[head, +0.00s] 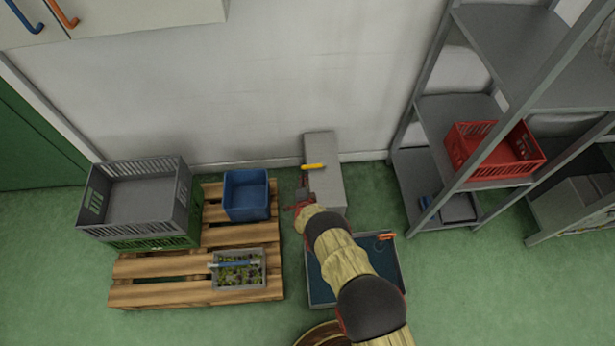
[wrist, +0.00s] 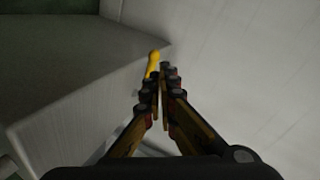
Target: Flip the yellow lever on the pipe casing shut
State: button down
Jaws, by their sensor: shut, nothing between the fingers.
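The pipe casing (head: 328,183) is a grey box standing on the floor against the white wall. The yellow lever (head: 313,166) lies across its upper left part in the head view. In the wrist view the lever (wrist: 153,62) shows as a short yellow piece at the casing's (wrist: 75,85) edge, just beyond my fingertips. My gripper (head: 303,196) is at the left side of the casing, close to the lever. In the wrist view my gripper (wrist: 160,78) has its fingers together with nothing between them. I cannot tell whether a fingertip touches the lever.
A blue-lined tray (head: 393,270) lies below my arm. A metal shelf (head: 435,115) with a red crate (head: 470,165) stands right.

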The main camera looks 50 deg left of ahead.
jog(key=s+r+p, duration=0.2)
jog(key=s, duration=0.4)
jog(key=shift+s+d+r, duration=0.35)
jog(key=shift+s+d, duration=0.05)
